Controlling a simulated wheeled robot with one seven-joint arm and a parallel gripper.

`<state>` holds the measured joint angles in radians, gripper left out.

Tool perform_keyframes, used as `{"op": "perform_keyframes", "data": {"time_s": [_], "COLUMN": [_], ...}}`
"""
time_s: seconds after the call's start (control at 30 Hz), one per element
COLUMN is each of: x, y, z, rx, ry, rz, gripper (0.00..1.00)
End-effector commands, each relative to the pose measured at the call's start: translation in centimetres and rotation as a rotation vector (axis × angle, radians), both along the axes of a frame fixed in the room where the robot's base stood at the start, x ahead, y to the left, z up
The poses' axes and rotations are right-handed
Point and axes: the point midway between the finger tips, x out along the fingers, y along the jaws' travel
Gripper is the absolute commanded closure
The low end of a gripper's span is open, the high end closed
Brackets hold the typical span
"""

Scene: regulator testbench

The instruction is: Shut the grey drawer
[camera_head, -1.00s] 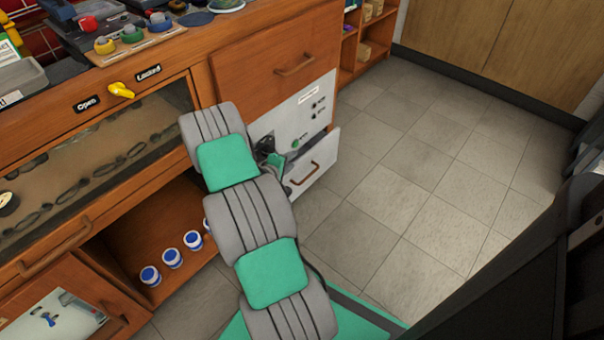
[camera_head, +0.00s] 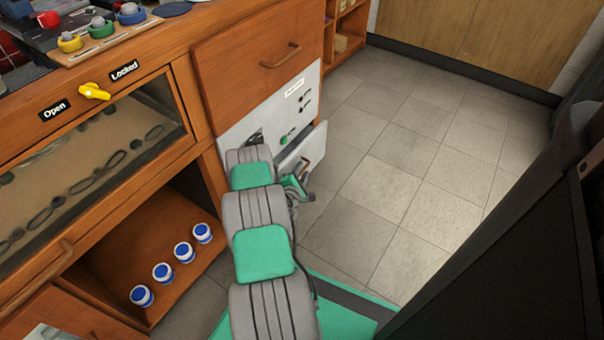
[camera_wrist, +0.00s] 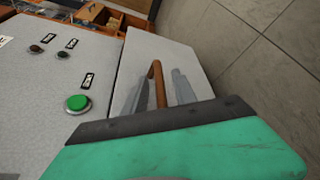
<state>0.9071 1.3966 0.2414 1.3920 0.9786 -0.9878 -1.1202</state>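The grey drawer (camera_head: 315,145) is at the lower part of the grey panel on the cabinet's right side. Its front stands out from the panel, so it is partly open. Its brown bar handle (camera_head: 304,168) also shows in the wrist view (camera_wrist: 157,84). My gripper (camera_head: 296,187) is at the drawer front, partly hidden by my arm. In the wrist view, my gripper's two grey fingers (camera_wrist: 160,88) are apart, with the handle between them in the picture. I cannot tell whether they touch the handle or the front.
The grey panel (camera_head: 262,118) above the drawer has a green button (camera_wrist: 77,103) and small switches. A closed wooden drawer (camera_head: 262,65) is above it. Several blue-and-white jars (camera_head: 183,252) stand on the open shelf at left. The tiled floor (camera_head: 400,160) to the right is clear.

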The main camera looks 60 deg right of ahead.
Motion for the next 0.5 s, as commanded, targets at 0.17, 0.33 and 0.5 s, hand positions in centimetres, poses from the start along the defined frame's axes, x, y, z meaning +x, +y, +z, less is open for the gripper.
{"op": "perform_keyframes", "data": {"time_s": [0.17, 0.33, 0.5], "x": [-0.09, -0.17, -0.16], "y": [-0.05, -0.1, -0.09], "z": [0.04, 0.04, 0.04], "rx": [0.0, 0.001, 0.001], "ry": [-0.001, 0.0, 0.0], "rz": [-0.002, -0.003, -0.003], "gripper": [0.67, 0.8, 0.94]}}
